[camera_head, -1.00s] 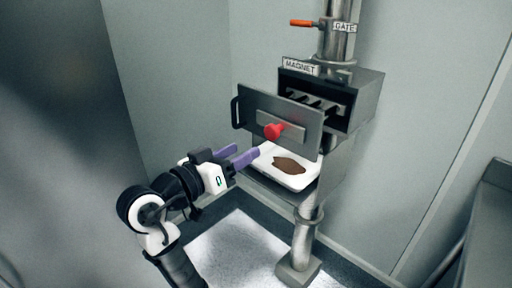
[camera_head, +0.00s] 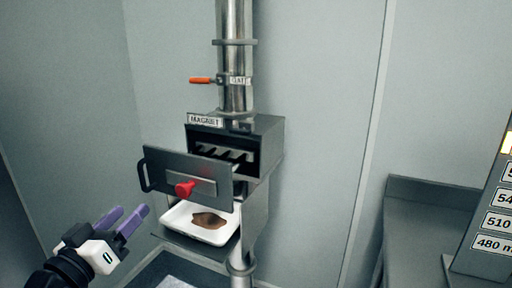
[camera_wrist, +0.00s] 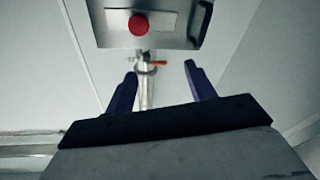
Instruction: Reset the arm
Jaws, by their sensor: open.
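My gripper (camera_head: 124,221) is at the lower left of the head view, with its two purple fingers apart and nothing between them. It is left of and below the magnet drawer's front plate (camera_head: 157,177), apart from it. In the wrist view my gripper (camera_wrist: 161,82) also shows open and empty, with the drawer front (camera_wrist: 170,25) and its red knob (camera_wrist: 139,25) beyond the fingers. The red knob (camera_head: 185,188) shows in the head view too. The drawer is pulled out of the magnet housing (camera_head: 268,145).
A white tray (camera_head: 175,220) with brown powder (camera_head: 208,220) sits below the drawer. A steel pipe (camera_head: 234,60) with an orange gate handle (camera_head: 200,80) rises above the housing. A grey counter (camera_head: 430,195) and a panel of numbered labels (camera_head: 490,245) stand at right.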

